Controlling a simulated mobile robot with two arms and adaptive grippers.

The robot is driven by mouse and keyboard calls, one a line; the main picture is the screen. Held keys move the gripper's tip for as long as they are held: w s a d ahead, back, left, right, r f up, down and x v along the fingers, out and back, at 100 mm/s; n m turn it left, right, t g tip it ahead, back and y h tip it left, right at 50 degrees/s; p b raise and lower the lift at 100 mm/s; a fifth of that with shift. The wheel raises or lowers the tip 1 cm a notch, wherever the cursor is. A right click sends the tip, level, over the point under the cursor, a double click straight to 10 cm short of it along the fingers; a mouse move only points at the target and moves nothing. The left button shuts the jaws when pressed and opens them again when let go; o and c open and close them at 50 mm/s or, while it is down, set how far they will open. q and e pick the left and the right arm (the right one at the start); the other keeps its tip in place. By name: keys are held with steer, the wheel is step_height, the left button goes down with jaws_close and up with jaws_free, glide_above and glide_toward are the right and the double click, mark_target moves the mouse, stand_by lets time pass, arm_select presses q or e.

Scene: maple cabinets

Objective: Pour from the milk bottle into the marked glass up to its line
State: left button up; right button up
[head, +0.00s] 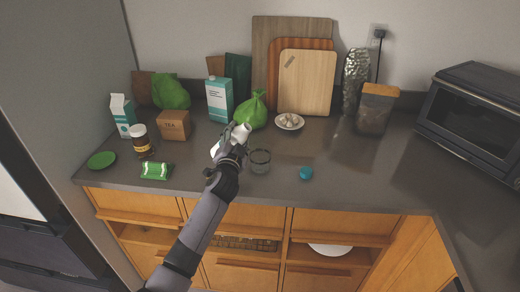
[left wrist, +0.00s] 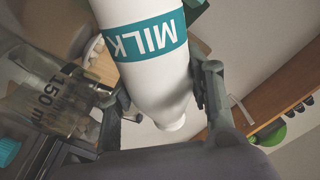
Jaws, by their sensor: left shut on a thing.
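The milk bottle (left wrist: 140,50) is white with a teal band reading MILK. My left gripper (left wrist: 165,110) is shut on it, with a finger on each side. In the head view the left gripper (head: 231,150) is above the counter near its front, partly hiding the white bottle (head: 242,132). The bottle looks tilted; how far is hard to tell. The marked glass (head: 260,161) stands on the counter just right of the gripper, apart from it. In the left wrist view the glass (left wrist: 45,95) shows a 150 ml mark at the left. I see no milk in it. My right gripper is out of view.
A teal cap-like round (head: 305,173) lies right of the glass. A green bag (head: 251,112), a plate (head: 290,121) of pale items and cutting boards (head: 307,82) stand behind. A tea box (head: 174,125), jar (head: 141,141) and green packet (head: 156,171) are left. The right counter front is clear.

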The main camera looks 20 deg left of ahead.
arm_select(q)
steer(key=shift+d+r, duration=0.1)
steer(key=shift+r, duration=0.15)
steer(key=shift+m+p, duration=0.3)
steer(key=shift+r, duration=0.15)
steer(key=shift+r+m+p, duration=0.3)
steer(key=shift+m+p, duration=0.5)
steer(key=shift+m, duration=0.2)
stand_by(0.4)
steer(key=shift+a+f+m, duration=0.25)
steer(key=shift+f+m, duration=0.1)
steer(key=shift+m, duration=0.45)
stand_by(0.5)
steer(key=shift+f+m+b, duration=0.4)
steer(key=shift+f+m, duration=0.5)
steer(key=shift+f, duration=0.25)
stand_by(0.4)
steer(key=shift+d+r+m+p, duration=0.3)
steer(key=shift+r+m+p, duration=0.15)
steer(key=shift+r+p, duration=0.2)
steer(key=shift+d+r+m+p, duration=0.25)
steer(key=shift+r+m+p, duration=0.25)
steer(key=shift+p, duration=0.1)
stand_by(1.8)
